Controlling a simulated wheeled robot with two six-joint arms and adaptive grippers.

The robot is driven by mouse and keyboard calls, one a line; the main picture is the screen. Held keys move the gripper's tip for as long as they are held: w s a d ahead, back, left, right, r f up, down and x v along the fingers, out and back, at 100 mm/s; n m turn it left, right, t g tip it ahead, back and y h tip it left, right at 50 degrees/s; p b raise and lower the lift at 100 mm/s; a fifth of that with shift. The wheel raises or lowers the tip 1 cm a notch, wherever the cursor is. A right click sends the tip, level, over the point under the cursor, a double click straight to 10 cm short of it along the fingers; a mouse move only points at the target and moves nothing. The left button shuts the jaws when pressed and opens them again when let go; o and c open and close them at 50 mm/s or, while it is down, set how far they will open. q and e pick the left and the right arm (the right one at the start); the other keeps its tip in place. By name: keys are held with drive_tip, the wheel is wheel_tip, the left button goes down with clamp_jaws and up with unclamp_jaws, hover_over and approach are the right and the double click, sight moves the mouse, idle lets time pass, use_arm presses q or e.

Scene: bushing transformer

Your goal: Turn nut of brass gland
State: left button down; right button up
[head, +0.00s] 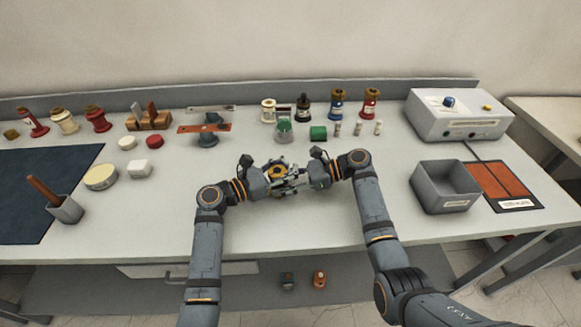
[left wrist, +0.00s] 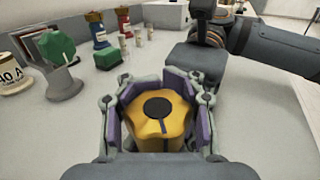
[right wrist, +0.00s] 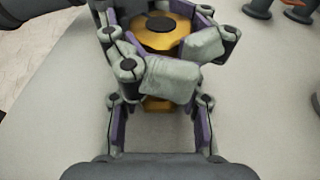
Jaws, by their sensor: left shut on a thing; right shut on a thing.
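The brass gland is a gold, lobed nut with a dark round centre; it shows between my arms in the head view (head: 278,171). In the left wrist view the nut (left wrist: 157,125) sits between the purple-padded fingers of my left gripper (left wrist: 160,100), which is shut on it. In the right wrist view the nut (right wrist: 158,38) is at the top, with a lower gold part (right wrist: 157,104) beneath it. My right gripper (right wrist: 158,95) is shut on the gland's lower part; grey finger links partly hide the contact. The two grippers face each other closely above the table.
Behind stand a green-topped piece (head: 284,131), a green block (head: 318,132) and small pale cylinders (head: 358,128). A grey open bin (head: 446,203) is at right, beside an orange mat (head: 500,183). The table (head: 300,220) in front of the grippers is clear.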

sight(270, 177)
use_arm(q)
drive_tip(key=c, duration=1.2)
unclamp_jaws()
drive_tip(key=shift+s+a+f, duration=0.1)
drive_tip(key=shift+f, duration=0.1)
drive_tip(key=shift+o, duration=1.4)
drive_tip(key=shift+r, duration=0.1)
drive_tip(key=v, duration=1.2)
drive_tip(key=shift+s, duration=0.1)
